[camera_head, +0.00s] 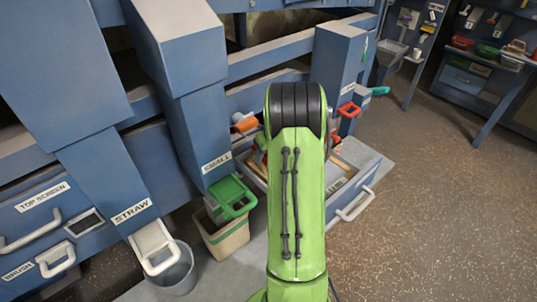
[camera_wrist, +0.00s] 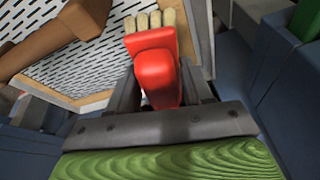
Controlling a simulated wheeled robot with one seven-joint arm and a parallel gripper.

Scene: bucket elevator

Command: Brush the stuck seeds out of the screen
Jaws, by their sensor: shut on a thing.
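In the wrist view my gripper (camera_wrist: 157,92) is shut on a red-handled brush (camera_wrist: 156,68). The brush's pale bristle tufts (camera_wrist: 150,20) point away from me, at or just above the screen (camera_wrist: 85,62). The screen is a light perforated sheet with dark slots in a wooden frame. Whether the bristles touch it, and whether seeds sit in the slots, I cannot tell. In the head view, my green arm hides the gripper and most of the screen. Part of the screen's wooden frame shows in the pulled-out drawer (camera_head: 372,172).
A brown bar (camera_wrist: 45,45) crosses the screen at left in the wrist view. Open floor (camera_head: 440,220) lies right.

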